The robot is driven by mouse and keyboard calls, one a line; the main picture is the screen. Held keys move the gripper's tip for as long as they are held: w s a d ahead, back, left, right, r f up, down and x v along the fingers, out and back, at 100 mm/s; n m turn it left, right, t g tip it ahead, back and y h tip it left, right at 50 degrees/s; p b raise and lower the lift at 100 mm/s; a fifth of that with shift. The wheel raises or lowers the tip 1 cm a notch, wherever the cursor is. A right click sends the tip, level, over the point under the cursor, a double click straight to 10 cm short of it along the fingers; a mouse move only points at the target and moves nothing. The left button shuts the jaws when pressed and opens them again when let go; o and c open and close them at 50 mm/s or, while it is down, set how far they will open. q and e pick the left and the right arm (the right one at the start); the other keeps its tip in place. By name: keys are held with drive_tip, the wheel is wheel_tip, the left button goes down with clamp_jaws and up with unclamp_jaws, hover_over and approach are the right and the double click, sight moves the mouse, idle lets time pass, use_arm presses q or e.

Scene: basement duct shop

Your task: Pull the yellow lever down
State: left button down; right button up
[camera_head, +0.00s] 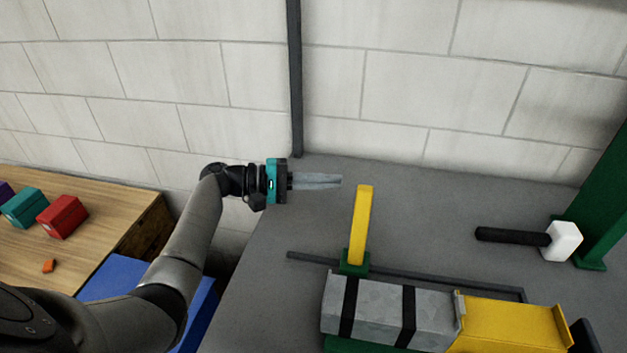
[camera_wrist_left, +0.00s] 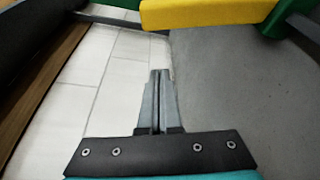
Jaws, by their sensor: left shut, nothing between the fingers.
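The yellow lever (camera_head: 362,222) stands nearly upright in a green bracket (camera_head: 354,264) on the grey surface. My left gripper (camera_head: 340,181) is shut and empty. In the head view its fingertips are just left of the lever's top end, with a small gap in the picture. In the left wrist view the shut fingers (camera_wrist_left: 160,75) point toward the yellow lever (camera_wrist_left: 205,14), which crosses the top of the picture, and appear apart from it. My right gripper is not in view.
A grey duct piece with black straps (camera_head: 381,309) and a yellow part (camera_head: 508,325) lie below the lever. A black-handled white mallet (camera_head: 563,241) is at right. A wooden table (camera_head: 88,245) with red (camera_head: 62,217) and teal (camera_head: 24,208) blocks is at left.

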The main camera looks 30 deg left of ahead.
use_arm(q)
drive_tip(key=shift+s+d+r+p, duration=0.15)
drive_tip(key=shift+d+p, duration=0.15)
drive_tip(key=shift+d, duration=0.55)
drive_tip(key=shift+s+d+r+p, duration=0.15)
drive_tip(key=shift+d+p, duration=0.15)
drive_tip(key=shift+d, duration=0.55)
drive_tip(key=shift+s+d+r+p, duration=0.15)
drive_tip(key=shift+d+p, duration=0.15)
drive_tip(key=shift+d, duration=0.55)
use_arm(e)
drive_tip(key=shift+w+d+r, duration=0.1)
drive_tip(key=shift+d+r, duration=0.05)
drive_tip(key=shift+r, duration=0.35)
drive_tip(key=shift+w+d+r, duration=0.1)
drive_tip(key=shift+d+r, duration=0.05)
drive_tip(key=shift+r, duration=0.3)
use_arm(q)
drive_tip(key=shift+s, duration=0.1)
